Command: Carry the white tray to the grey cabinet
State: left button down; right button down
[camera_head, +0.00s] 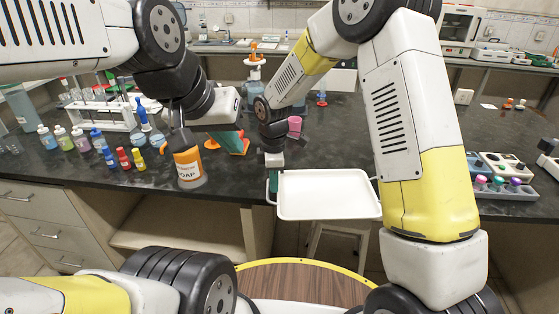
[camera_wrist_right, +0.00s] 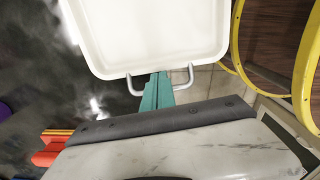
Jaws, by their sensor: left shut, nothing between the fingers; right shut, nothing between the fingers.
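The white tray (camera_head: 325,195) lies level at the bench's front edge, partly out over the floor, with a metal handle at each end. Whether the bench bears it is unclear. My right gripper (camera_head: 272,187) is at the tray's left handle. In the right wrist view its teal fingers (camera_wrist_right: 156,92) are shut at the handle (camera_wrist_right: 186,80), with nothing seen between them; the tray (camera_wrist_right: 150,35) fills the top. My left gripper (camera_head: 236,143) is shut and empty above the bench, left of the tray. A pale grey drawer cabinet (camera_head: 45,220) stands under the bench; whether it is the task's cabinet is unclear.
A soap bottle (camera_head: 188,165) stands near the front edge, by my left gripper. Several small bottles (camera_head: 80,140) and a white rack (camera_head: 100,115) stand further left. A pink cup (camera_head: 295,125) is behind the tray. A grey holder (camera_head: 500,175) is at right. A stool (camera_head: 340,228) stands below the tray.

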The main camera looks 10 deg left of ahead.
jog(key=shift+f, duration=0.9)
jog(key=shift+a, duration=0.1)
jog(key=shift+s+a, duration=0.2)
jog(key=shift+a, duration=0.8)
